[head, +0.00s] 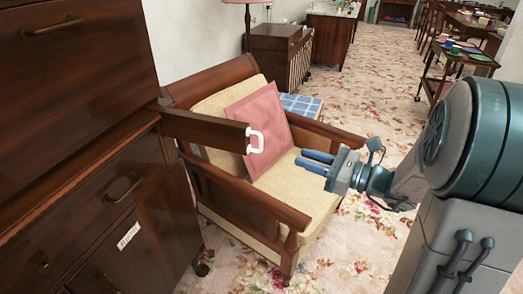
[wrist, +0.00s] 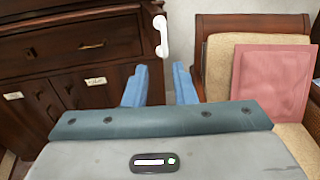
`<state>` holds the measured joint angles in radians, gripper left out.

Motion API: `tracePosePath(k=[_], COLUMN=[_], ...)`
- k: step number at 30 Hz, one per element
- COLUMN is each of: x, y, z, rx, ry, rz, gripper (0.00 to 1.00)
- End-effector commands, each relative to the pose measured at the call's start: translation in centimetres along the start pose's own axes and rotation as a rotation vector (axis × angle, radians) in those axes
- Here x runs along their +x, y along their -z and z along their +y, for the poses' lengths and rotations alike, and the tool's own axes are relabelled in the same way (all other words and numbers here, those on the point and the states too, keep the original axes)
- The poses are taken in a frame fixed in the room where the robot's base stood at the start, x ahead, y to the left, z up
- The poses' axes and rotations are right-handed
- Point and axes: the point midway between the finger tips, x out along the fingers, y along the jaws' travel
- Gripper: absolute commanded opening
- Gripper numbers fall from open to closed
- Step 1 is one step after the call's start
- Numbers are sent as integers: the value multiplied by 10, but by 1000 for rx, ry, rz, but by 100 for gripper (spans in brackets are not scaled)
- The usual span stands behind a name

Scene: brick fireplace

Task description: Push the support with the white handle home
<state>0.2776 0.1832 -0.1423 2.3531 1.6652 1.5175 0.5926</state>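The support (head: 205,130) is a dark wooden bar sticking out of the bureau (head: 85,190) to the right, over the armchair. Its white handle (head: 257,141) is a D-shaped loop on the bar's end. In the wrist view the white handle (wrist: 161,36) shows at the top, beyond the fingertips, and the bar is seen nearly end-on. My gripper (head: 300,158) is to the right of the handle and looks slightly lower, apart from it. Its two blue fingers are spread with nothing between them, as the wrist view also shows (wrist: 160,67).
A wooden armchair (head: 275,205) with a pink cushion (head: 258,125) stands beside the bureau, below the bar and my gripper. The bureau has metal drawer handles and a paper label (head: 128,236). Open flowered carpet (head: 375,80) lies behind the chair. A trolley (head: 455,65) stands at the right.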

Motion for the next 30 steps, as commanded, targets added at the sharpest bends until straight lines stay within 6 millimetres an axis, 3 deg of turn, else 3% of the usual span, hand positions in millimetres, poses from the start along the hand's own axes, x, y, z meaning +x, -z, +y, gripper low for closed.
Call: tracePosePath(k=[7,21,30], x=[21,115,136], y=[0,0,-1], z=[-6,-7,-8], rx=[17,15,14], ry=[16,17,19], rz=[-18,-16,-15], gripper=[24,24,24])
